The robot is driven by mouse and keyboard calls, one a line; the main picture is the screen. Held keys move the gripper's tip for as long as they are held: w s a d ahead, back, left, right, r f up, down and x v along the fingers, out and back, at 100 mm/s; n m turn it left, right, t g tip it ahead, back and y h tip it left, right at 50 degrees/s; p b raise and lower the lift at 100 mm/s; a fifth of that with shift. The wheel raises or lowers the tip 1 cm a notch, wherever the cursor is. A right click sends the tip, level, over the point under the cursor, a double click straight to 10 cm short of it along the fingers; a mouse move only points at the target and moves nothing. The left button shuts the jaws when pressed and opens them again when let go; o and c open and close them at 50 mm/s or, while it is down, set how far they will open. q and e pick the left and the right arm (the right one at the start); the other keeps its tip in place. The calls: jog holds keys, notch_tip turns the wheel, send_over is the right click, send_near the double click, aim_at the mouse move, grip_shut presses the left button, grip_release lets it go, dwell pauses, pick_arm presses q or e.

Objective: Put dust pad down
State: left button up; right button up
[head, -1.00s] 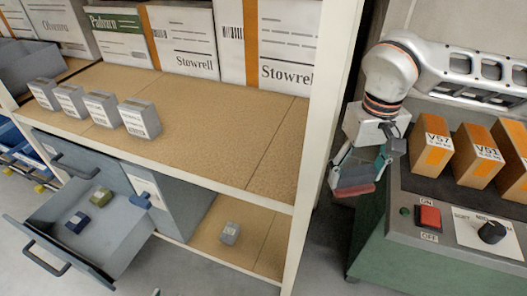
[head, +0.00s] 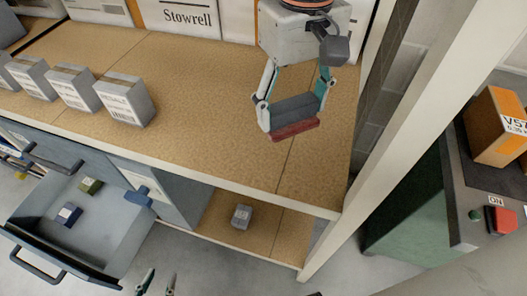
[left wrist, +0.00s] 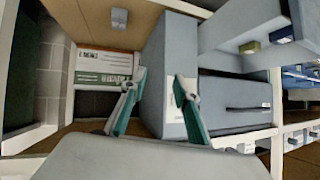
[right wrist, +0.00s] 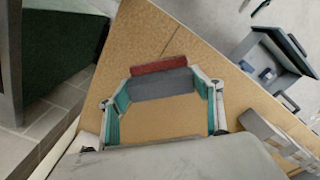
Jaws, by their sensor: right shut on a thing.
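The dust pad (head: 295,129) is a dark grey block with a red layer. It is held between the fingers of my right gripper (head: 293,106), over the right end of the tan shelf board (head: 215,120). In the right wrist view the pad (right wrist: 160,68) spans the two fingertips, with the board behind it. I cannot tell whether it touches the board. My left gripper (head: 156,284) shows only its fingertips at the bottom of the head view. In the left wrist view its fingers (left wrist: 157,82) are apart with nothing between them.
Several grey boxes (head: 124,100) stand on the board's left part. An open drawer (head: 105,225) holds small blue and green blocks. A small grey block (head: 241,216) sits on the lower shelf. A white post (head: 440,130) and a green machine (head: 405,210) stand at the right.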

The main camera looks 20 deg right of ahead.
aim_at(287, 128)
jog(key=shift+s+a, duration=0.1)
jog(key=shift+a, duration=0.4)
jog(key=shift+s+a+f, duration=0.1)
jog(key=shift+s+f, duration=0.05)
jog(key=shift+f, duration=0.25)
jog(key=f+b, duration=0.1)
jog(key=f, duration=0.3)
jog(key=shift+d, duration=0.2)
notch_tip(287, 128, down, 5)
jog(key=shift+f+b, duration=0.1)
jog(key=shift+b, duration=0.8)
jog(key=shift+r, duration=0.2)
jog(key=shift+f, duration=0.2)
jog(key=o, duration=1)
jog(key=shift+c, duration=0.2)
pick_arm(q)
jog(key=shift+w+d+r+h, duration=0.15)
jog(key=shift+d, duration=0.35)
jog(key=shift+w+d+r+h, duration=0.1)
jog(key=shift+d+h, duration=0.05)
jog(key=shift+d, duration=0.3)
